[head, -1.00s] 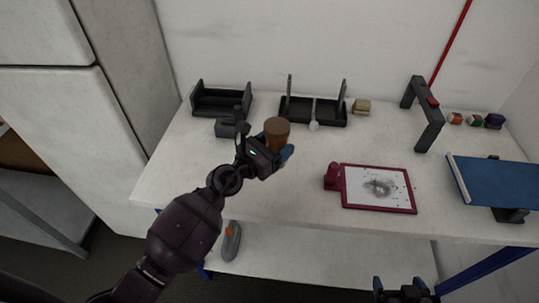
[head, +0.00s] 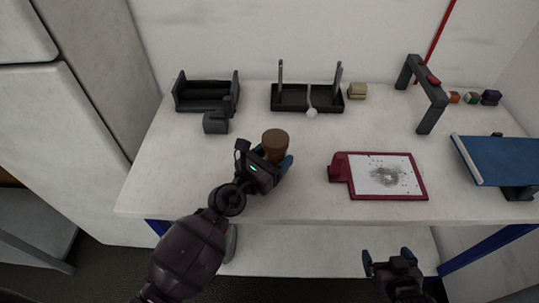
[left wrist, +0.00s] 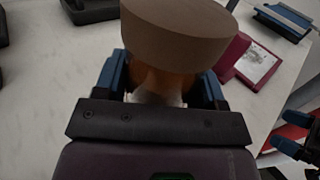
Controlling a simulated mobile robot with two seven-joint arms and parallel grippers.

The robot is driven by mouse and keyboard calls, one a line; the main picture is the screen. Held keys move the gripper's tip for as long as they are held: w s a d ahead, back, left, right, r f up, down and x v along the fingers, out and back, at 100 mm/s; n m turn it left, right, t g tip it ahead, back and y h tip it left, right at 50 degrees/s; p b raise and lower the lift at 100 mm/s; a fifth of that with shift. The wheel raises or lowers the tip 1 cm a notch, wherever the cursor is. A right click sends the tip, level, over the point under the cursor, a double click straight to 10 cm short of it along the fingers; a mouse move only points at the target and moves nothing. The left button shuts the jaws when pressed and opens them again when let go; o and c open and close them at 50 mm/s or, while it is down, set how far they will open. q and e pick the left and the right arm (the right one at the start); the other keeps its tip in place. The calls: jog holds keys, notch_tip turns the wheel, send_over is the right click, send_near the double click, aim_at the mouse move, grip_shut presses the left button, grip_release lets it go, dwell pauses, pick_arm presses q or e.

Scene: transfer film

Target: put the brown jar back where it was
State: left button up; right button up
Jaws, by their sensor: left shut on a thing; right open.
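The brown jar (head: 275,143) has a wide brown lid and a browner, glassy body. My left gripper (head: 272,168) is shut on it and holds it upright over the front middle of the white table. In the left wrist view the jar's lid (left wrist: 178,30) fills the top, with a blue finger on each side of the body. The jar's base is hidden by the gripper, so I cannot tell whether it touches the table. My right gripper (head: 390,260) is open and empty in front of the table edge.
A black tray with two posts (head: 290,98) stands behind the jar, a black rack (head: 206,95) at back left with a grey block (head: 216,122) before it. A red clipboard (head: 340,178) lies to the right, beyond it a dark arch (head: 432,118) and blue panel (head: 497,160). The table (head: 180,175) is clear front left.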

pick_arm(q)
jog(key=shift+s+d+r, duration=0.1)
jog(key=shift+f, duration=0.25)
jog(key=o, duration=0.9)
jog(key=shift+c, duration=0.2)
jog(key=shift+o, duration=1.4)
pick_arm(e)
jog(key=shift+s+d+f, duration=0.1)
jog(key=shift+s+f, duration=0.15)
jog(key=shift+s, duration=0.05)
pick_arm(q)
jog(key=shift+r, duration=0.15)
pick_arm(e)
jog(key=shift+r, duration=0.1)
